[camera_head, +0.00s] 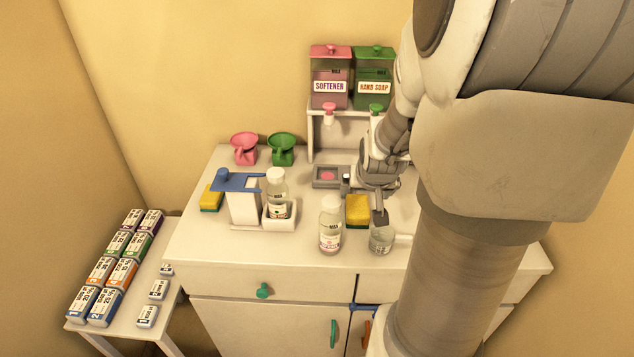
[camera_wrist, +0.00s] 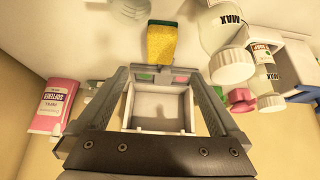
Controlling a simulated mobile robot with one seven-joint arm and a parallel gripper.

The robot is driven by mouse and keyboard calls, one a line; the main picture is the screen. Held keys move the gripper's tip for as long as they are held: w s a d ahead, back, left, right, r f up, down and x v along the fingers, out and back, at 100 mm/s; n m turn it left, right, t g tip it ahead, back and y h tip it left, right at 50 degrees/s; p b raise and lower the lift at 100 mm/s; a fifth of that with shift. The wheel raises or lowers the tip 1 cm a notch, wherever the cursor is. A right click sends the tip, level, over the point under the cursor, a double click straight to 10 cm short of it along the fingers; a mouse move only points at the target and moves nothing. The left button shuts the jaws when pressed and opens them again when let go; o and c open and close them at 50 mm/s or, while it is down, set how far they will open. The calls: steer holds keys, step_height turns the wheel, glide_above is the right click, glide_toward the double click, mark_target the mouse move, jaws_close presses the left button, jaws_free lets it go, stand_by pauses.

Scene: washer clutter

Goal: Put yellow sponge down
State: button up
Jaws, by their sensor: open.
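A yellow sponge (camera_head: 357,211) with a green layer is on the white counter, between a clear bottle and a glass cup. It also shows in the wrist view (camera_wrist: 161,44), beyond the fingertips, with a gap between it and the fingers. My gripper (camera_head: 361,193) is just behind the sponge in the head view. In the wrist view my gripper (camera_wrist: 159,76) is open, with nothing held between its fingers. A second yellow sponge (camera_head: 211,198) lies at the counter's left, beside the blue-topped dispenser.
A clear bottle (camera_head: 330,228) and a glass cup (camera_head: 381,240) stand close to the sponge. A small grey tray (camera_head: 327,177) is behind it. The blue-topped dispenser (camera_head: 238,182), another bottle (camera_head: 277,190) and pink and green funnels (camera_head: 282,148) stand left. The counter's front left is clear.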

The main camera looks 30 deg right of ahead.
steer(key=b, duration=0.4)
glide_toward(358, 205)
steer(key=x, duration=0.3)
steer(key=shift+s+f, duration=0.2)
steer(key=shift+b+x, duration=0.75)
steer(key=shift+x, duration=2.2)
steer(key=shift+w+r, duration=0.1)
steer(key=shift+w, duration=0.1)
steer(key=c, duration=1.4)
steer(key=shift+r, duration=0.15)
